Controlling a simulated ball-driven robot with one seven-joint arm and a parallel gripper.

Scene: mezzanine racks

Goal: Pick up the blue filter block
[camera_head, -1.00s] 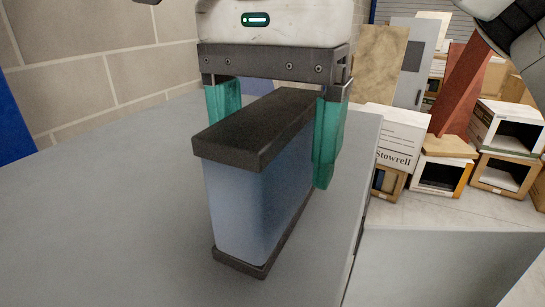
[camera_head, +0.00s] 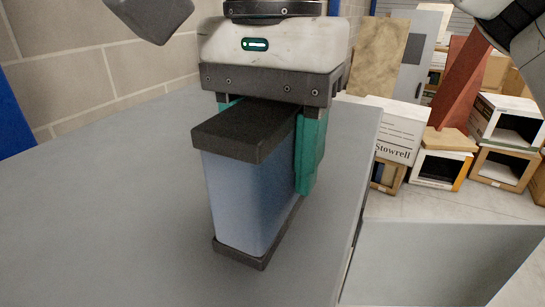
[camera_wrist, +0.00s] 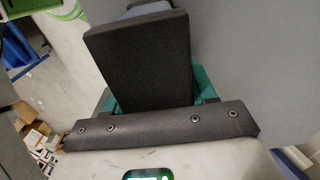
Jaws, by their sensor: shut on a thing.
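The blue filter block (camera_head: 240,200) has a translucent blue body with a black cap and a black base. It stands upright on the grey surface near its right edge. My gripper (camera_head: 270,140) is above and around its far part, with green fingers on both sides, shut on the block. The left finger is mostly hidden behind the black cap. In the wrist view the black cap of the blue filter block (camera_wrist: 140,60) lies between the green fingers of my gripper (camera_wrist: 155,95). The base appears to rest on the surface.
The grey surface (camera_head: 90,220) is clear to the left of the block. A brick wall (camera_head: 120,60) runs behind it. Past the right edge are stacked boxes, including a white Stowrell box (camera_head: 400,135), open-fronted boxes (camera_head: 440,170) and a red slanted post (camera_head: 460,80).

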